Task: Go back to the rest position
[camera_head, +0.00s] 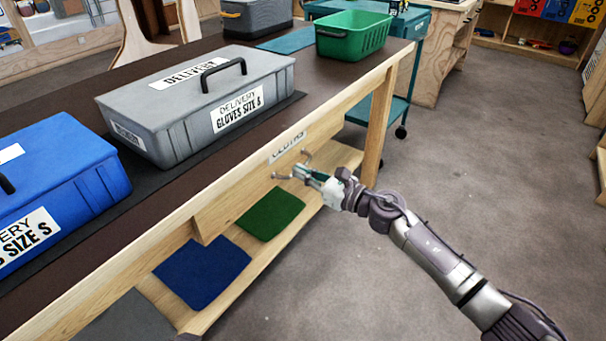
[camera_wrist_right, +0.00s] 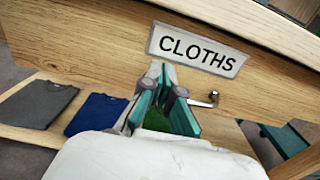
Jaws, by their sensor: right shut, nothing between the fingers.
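My right gripper (camera_head: 299,172) is shut and empty at the wooden front of the workbench, by a small metal handle (camera_head: 306,155) under the "CLOTHS" label (camera_head: 287,146). In the right wrist view the gripper's fingers (camera_wrist_right: 162,78) point at the wooden front just below the label (camera_wrist_right: 198,50). The metal handle (camera_wrist_right: 206,100) shows to the right of the fingers there. I cannot tell whether the fingers touch the handle. My left gripper is not in view.
A grey case (camera_head: 190,100) and a blue case (camera_head: 60,190) stand on the bench, with a green basket (camera_head: 352,35) at its far end. Folded green (camera_head: 270,213) and blue (camera_head: 203,272) cloths lie on the shelf below. The floor (camera_head: 480,150) to the right is clear.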

